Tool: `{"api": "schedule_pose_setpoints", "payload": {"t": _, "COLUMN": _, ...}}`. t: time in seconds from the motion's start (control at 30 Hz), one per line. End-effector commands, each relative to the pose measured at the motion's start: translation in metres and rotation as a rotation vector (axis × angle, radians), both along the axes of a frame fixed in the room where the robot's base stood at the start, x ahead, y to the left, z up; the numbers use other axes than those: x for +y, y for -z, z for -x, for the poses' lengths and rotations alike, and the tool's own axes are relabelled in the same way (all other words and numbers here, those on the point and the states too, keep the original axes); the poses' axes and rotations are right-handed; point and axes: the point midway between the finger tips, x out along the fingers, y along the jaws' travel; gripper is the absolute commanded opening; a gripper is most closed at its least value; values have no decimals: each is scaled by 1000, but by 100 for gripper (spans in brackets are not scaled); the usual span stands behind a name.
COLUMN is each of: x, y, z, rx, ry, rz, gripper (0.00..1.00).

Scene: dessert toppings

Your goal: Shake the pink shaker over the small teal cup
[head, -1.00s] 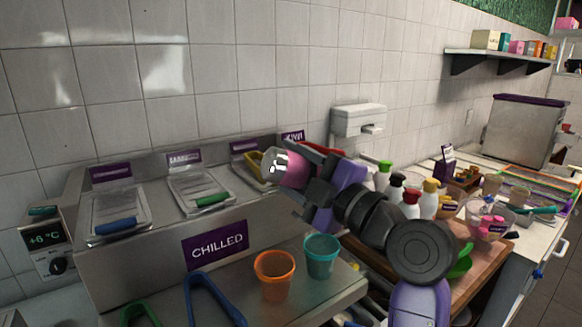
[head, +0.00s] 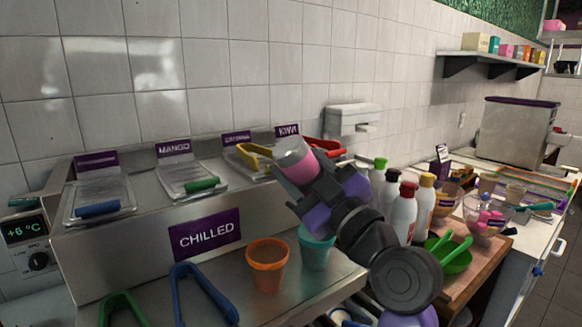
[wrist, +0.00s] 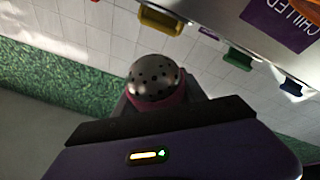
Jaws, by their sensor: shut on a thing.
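The pink shaker (head: 300,167) has a pale metal top and is held in my gripper (head: 297,181), which is shut on it. In the head view it is tilted, its top pointing up and left, in front of the chilled unit. In the wrist view the shaker's perforated dome (wrist: 155,78) faces away from the palm. The small teal cup (head: 316,250) stands upright on the metal counter, below and slightly right of the shaker. My wrist partly covers its right side. The inside of the cup is mostly hidden.
An orange cup (head: 267,266) stands just left of the teal cup. Blue tongs (head: 203,292) and green tongs (head: 122,308) lie at the front left. The chilled unit (head: 160,240) with lidded trays is behind. Several squeeze bottles (head: 402,213) and a green bowl (head: 455,257) are to the right.

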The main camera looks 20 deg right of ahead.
Motion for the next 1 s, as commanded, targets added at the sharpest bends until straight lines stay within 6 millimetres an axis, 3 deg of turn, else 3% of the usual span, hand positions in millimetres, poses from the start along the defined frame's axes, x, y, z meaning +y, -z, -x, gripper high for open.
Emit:
{"api": "schedule_pose_setpoints", "payload": {"t": 0.17, "x": -6, "y": 9, "z": 0, "rx": 11, "ry": 0, "rz": -142, "gripper": 4}}
{"api": "schedule_pose_setpoints", "payload": {"t": 0.2, "x": -6, "y": 1, "z": 0, "rx": 9, "ry": 0, "rz": -136, "gripper": 4}}
{"api": "schedule_pose_setpoints", "payload": {"t": 1.0, "x": -6, "y": -50, "z": 0, "rx": 9, "ry": 1, "rz": -130, "gripper": 4}}
